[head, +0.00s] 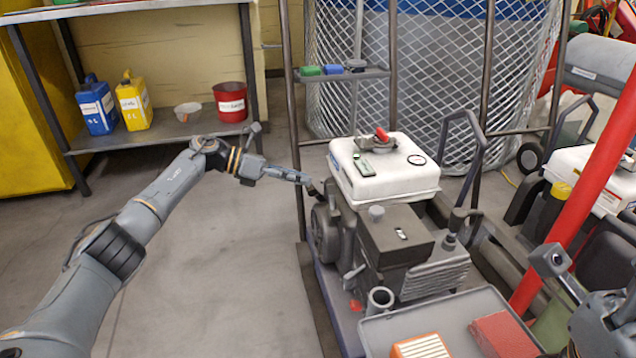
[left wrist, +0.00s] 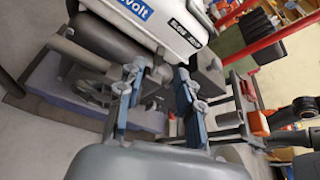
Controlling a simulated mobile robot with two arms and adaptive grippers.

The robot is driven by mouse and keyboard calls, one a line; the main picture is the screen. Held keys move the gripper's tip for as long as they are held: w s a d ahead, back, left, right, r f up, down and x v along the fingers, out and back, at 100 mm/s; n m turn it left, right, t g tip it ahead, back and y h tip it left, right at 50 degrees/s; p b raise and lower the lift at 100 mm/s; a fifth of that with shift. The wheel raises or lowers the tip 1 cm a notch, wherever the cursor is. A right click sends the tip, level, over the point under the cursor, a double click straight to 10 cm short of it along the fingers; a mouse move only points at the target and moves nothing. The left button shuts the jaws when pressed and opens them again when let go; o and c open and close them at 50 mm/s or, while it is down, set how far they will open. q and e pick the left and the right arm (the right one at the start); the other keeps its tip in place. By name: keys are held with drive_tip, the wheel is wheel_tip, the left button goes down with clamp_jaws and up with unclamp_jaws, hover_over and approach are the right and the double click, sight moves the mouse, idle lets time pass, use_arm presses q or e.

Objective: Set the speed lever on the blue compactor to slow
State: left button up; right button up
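The compactor (head: 385,215) has a white tank, a dark grey engine and a blue-purple base. My left gripper (head: 308,183) is at the tank's left side, beside the engine. In the left wrist view its two fingers (left wrist: 160,77) stand apart, with dark engine parts behind the gap. A small dark lever-like part (head: 315,192) shows by the fingertips; I cannot tell whether they touch it. Part of my right arm (head: 600,322) is at the lower right; its fingertips are unclear.
A red slanted post (head: 585,190) stands right of the compactor. A grey tray (head: 455,325) with orange and red blocks is in front. A wire mesh cage (head: 430,60) is behind. A shelf (head: 165,135) with bottles and a red bucket is at the left. Floor at the left is clear.

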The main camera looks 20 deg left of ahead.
use_arm(q)
drive_tip(key=v, duration=0.3)
drive_tip(key=shift+s+a+r, duration=0.1)
drive_tip(key=shift+a+r, duration=0.05)
drive_tip(key=shift+a, duration=0.1)
